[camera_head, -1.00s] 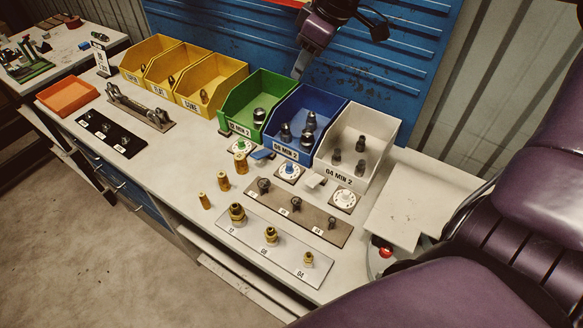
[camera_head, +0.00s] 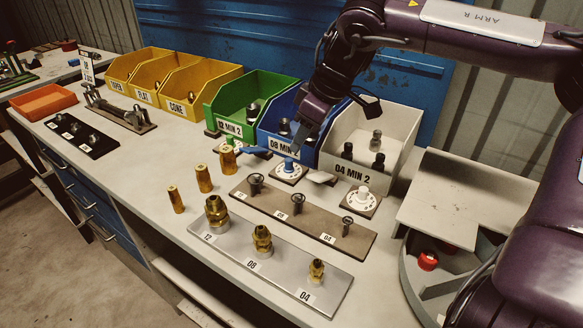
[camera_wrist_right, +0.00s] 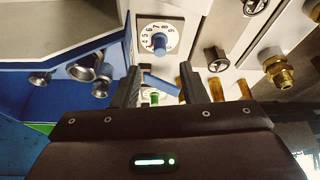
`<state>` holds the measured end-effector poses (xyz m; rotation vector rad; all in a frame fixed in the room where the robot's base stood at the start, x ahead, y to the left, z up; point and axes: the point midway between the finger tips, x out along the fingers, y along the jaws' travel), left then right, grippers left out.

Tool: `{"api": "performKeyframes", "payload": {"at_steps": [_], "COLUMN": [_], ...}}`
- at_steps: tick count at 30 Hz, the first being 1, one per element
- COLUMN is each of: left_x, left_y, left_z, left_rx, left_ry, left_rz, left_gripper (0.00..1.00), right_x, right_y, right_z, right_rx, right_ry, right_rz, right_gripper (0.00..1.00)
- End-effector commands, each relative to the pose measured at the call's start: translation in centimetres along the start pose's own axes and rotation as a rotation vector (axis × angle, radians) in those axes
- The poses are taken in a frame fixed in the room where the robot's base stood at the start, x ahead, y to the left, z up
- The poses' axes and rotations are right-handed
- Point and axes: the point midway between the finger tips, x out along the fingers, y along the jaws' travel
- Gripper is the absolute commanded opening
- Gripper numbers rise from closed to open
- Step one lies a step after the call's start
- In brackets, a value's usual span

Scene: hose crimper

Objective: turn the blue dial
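The blue dial (camera_head: 289,168) is a blue knob on a white numbered plate, on the bench in front of the blue bin (camera_head: 272,118). In the right wrist view the dial (camera_wrist_right: 159,43) is just beyond the fingertips, centred between them. My right gripper (camera_head: 301,140) points down just above the dial. In the wrist view its fingers (camera_wrist_right: 160,68) are apart with nothing gripped between them; whether they touch the dial cannot be told. My left gripper is not in view.
A green dial (camera_head: 228,146) and a white dial (camera_head: 361,196) flank the blue one. A blue tab (camera_head: 256,151) and a pale tab (camera_head: 321,177) lie close by. Brass fittings stand on a grey plate (camera_head: 335,286) nearer me. The white bin (camera_head: 395,130) is to the right.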

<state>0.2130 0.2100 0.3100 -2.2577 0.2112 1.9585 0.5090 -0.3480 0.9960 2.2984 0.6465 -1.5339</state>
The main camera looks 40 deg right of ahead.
Motion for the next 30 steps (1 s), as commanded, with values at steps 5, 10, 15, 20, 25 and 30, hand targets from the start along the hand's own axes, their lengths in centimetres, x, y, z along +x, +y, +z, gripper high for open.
{"api": "performKeyframes", "payload": {"at_steps": [5, 10, 15, 20, 25, 30], "left_x": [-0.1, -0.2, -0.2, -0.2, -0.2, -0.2], "left_y": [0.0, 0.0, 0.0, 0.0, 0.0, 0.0], "left_z": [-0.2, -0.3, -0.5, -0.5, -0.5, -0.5], "left_rx": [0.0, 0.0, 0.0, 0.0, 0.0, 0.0], "left_ry": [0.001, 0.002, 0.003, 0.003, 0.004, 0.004], "left_rz": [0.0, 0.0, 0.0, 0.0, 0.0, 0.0], "left_gripper": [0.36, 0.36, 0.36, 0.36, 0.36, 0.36], "right_x": [2.8, 5.4, 6.8, 7.0, 7.0, 7.0], "right_y": [-0.1, 0.0, 0.0, 0.0, 0.0, 0.0], "right_z": [0.1, 0.1, 0.0, 0.0, 0.0, 0.0], "right_rx": [0.001, 0.001, 0.001, 0.001, 0.001, 0.001], "right_ry": [-0.006, -0.004, -0.002, 0.0, 0.0, 0.0], "right_rz": [-0.005, -0.003, -0.002, -0.001, -0.001, -0.001], "right_gripper": [0.39, 0.39, 0.39, 0.39, 0.35, 0.13]}}
